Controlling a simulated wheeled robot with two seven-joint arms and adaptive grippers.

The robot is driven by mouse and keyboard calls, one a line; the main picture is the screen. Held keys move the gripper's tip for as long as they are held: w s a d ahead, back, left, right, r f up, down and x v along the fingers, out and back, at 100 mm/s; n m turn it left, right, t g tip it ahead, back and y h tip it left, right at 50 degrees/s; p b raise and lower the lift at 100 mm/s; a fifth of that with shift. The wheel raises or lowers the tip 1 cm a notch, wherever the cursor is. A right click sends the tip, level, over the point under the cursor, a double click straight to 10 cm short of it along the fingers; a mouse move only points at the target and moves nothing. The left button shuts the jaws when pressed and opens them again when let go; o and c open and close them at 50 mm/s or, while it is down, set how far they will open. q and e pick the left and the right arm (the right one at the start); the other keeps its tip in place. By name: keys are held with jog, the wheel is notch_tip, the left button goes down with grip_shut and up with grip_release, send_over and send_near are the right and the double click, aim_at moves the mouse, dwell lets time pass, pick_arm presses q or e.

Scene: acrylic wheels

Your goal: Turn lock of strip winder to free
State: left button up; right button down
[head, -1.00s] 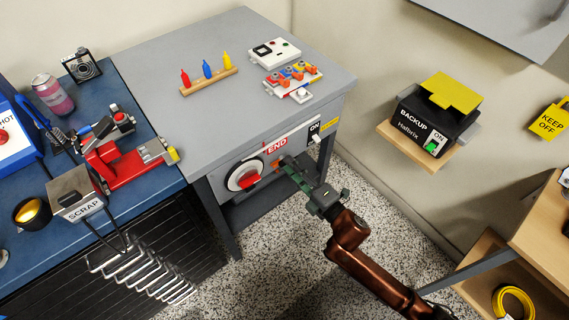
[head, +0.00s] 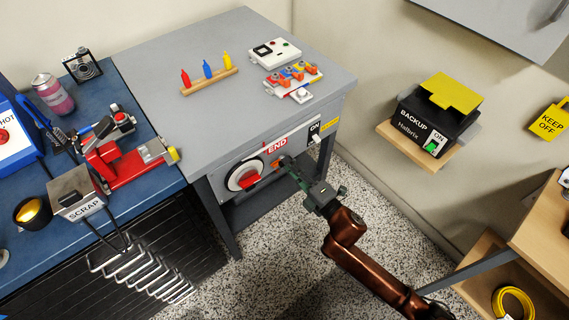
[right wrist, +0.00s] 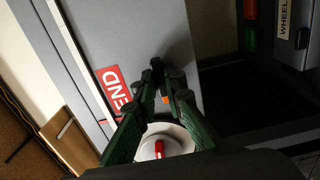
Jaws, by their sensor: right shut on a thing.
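The strip winder's front panel (head: 212,186) is on the front of the grey table, with a red END label (head: 276,144). A white dial with a red handle (head: 249,181) is at its left. Right of the dial is a small dark knob, taken as the lock, with an orange mark (head: 274,164) beside it; the mark also shows in the right wrist view (right wrist: 166,100). My right gripper (head: 287,165) is shut on the dark knob, its fingers hiding much of it. Its fingertips (right wrist: 169,82) are at the knob in the wrist view. My left gripper is out of view.
The grey tabletop (head: 160,62) holds colored pegs (head: 207,70) and a small switch box (head: 274,51). A white ON switch is at the panel's right end. A blue bench with a SCRAP bin (head: 77,193) stands left. Speckled floor is open below my right arm.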

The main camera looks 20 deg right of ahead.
jog(key=n+p, duration=0.1)
jog(key=n, duration=0.3)
jog(key=shift+n+p, duration=0.3)
jog(key=shift+p, duration=0.05)
jog(key=shift+f+n+p, duration=0.1)
jog(key=shift+n+p, duration=0.5)
jog(key=shift+n, duration=1.7)
